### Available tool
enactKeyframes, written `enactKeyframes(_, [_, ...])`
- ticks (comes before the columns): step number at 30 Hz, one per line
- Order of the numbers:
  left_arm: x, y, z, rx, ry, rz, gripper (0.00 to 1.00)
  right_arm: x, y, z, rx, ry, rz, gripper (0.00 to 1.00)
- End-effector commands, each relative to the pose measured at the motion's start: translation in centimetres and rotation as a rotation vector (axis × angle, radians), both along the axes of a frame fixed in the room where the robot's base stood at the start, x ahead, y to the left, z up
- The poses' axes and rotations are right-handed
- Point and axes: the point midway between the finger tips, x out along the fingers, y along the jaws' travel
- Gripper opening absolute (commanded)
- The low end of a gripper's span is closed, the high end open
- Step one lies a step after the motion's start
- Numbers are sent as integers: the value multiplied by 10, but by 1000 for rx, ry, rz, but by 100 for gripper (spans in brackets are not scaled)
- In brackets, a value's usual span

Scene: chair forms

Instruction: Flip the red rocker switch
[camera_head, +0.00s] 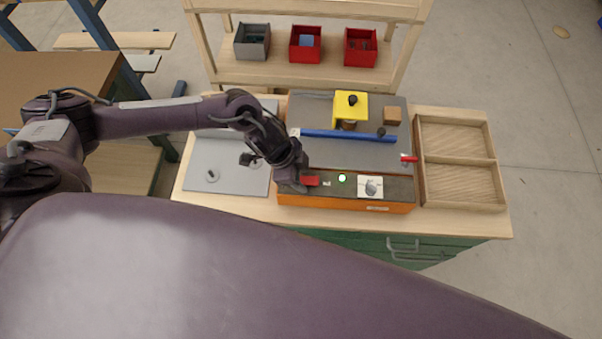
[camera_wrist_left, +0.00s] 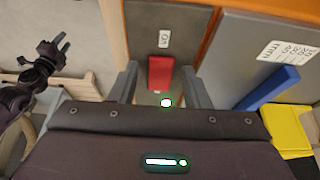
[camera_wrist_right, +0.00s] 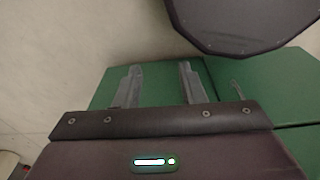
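The red rocker switch (camera_head: 311,181) sits at the left end of the dark top of an orange box (camera_head: 345,205). In the left wrist view the red switch (camera_wrist_left: 160,72) lies between my left gripper's spread fingers, below an "On" label (camera_wrist_left: 165,40). My left gripper (camera_head: 292,187) is at the switch's left end in the head view; contact cannot be told. My left gripper (camera_wrist_left: 160,84) is open, with gaps on both sides of the switch. My right gripper (camera_wrist_right: 160,82) is open and empty, with a green cabinet (camera_wrist_right: 230,85) behind it; the head view does not show it.
A green lamp (camera_head: 342,178) and a white dial plate (camera_head: 371,193) are right of the switch. A wooden tray (camera_head: 460,158) is at right.

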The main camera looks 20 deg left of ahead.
Motion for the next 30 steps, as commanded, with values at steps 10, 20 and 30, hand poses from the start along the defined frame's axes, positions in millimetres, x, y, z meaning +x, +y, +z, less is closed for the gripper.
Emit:
enactKeyframes(10, [0, 0, 1, 0, -1, 0, 3, -26, 0, -2, -1, 38, -1, 36])
enactKeyframes(20, [2, -9, 10, 175, 54, 0, 3, -17, 5, 37, 5, 24, -1, 36])
enactKeyframes(30, [3, -11, 6, 347, 100, 1, 3, -15, 4, 37, 5, 21, -1, 36])
